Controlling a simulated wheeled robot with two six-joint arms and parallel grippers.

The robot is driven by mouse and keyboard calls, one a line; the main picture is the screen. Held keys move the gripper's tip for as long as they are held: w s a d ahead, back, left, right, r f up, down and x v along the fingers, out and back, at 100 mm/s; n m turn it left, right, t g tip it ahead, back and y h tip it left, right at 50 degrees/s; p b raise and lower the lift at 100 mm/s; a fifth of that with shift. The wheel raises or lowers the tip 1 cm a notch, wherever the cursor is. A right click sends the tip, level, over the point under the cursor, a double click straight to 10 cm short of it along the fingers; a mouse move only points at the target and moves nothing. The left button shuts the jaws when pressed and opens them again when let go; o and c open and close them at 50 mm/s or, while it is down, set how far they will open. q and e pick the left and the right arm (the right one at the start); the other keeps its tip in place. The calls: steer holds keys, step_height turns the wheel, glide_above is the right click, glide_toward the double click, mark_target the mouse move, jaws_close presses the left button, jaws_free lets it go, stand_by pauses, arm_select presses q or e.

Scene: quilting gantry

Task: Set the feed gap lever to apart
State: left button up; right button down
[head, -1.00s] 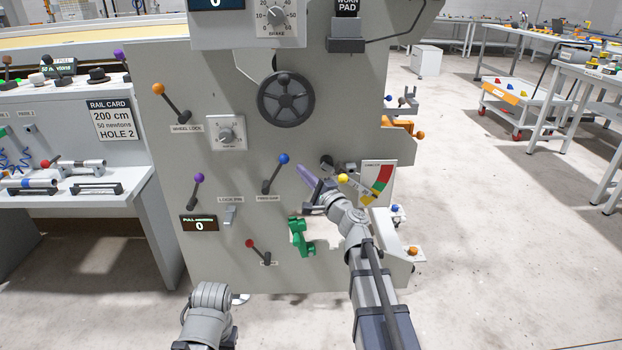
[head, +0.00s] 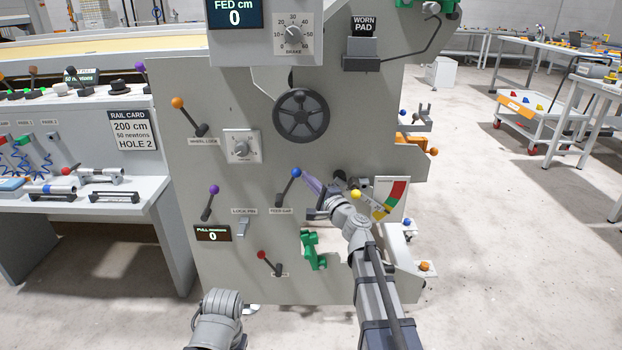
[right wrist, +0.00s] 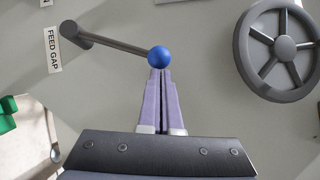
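The feed gap lever is a dark rod with a blue ball knob (head: 296,173) on the grey machine panel. It slants up and slightly right from its pivot, above the FEED GAP label (head: 281,211). In the right wrist view the blue knob (right wrist: 159,57) is right at the fingertips. My right gripper (head: 306,181) comes from the lower right. Its purple fingers (right wrist: 158,73) are together, with the tips at the knob's side; whether they touch it I cannot tell. Part of my left arm shows at the bottom of the head view, but its gripper does not.
A dark handwheel (head: 301,116) is above the lever, and a purple-knobbed lever (head: 213,190) is to its left. A red-knobbed lever (head: 263,256) and a green part (head: 313,250) are below. A red-yellow-green gauge (head: 394,197) is close beside my right arm.

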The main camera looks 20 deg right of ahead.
steer(key=shift+w+a+r+n+g+h+p, duration=0.35)
steer(key=shift+w+a+r+n+g+p, duration=0.6)
steer(key=shift+a+p, duration=1.1)
steer(key=shift+w+a+r+n+g+h+p, duration=0.1)
steer(key=shift+w+a+n+g+h+p, duration=0.3)
steer(key=shift+a+n+p, duration=1.25)
steer(key=shift+w+a+r+n+g+h+p, duration=0.25)
steer(key=shift+w+a+r+n+g+p, duration=0.45)
steer(key=shift+a+p, duration=1.7)
steer(key=shift+s+a+f+g+b, duration=0.15)
steer(key=shift+s+a+g+b, duration=0.1)
steer(key=shift+a+b, duration=0.25)
steer(key=shift+s+a, duration=0.1)
steer(key=r+p+v, duration=0.1)
steer(key=p+v, duration=0.3)
steer(key=v, duration=0.6)
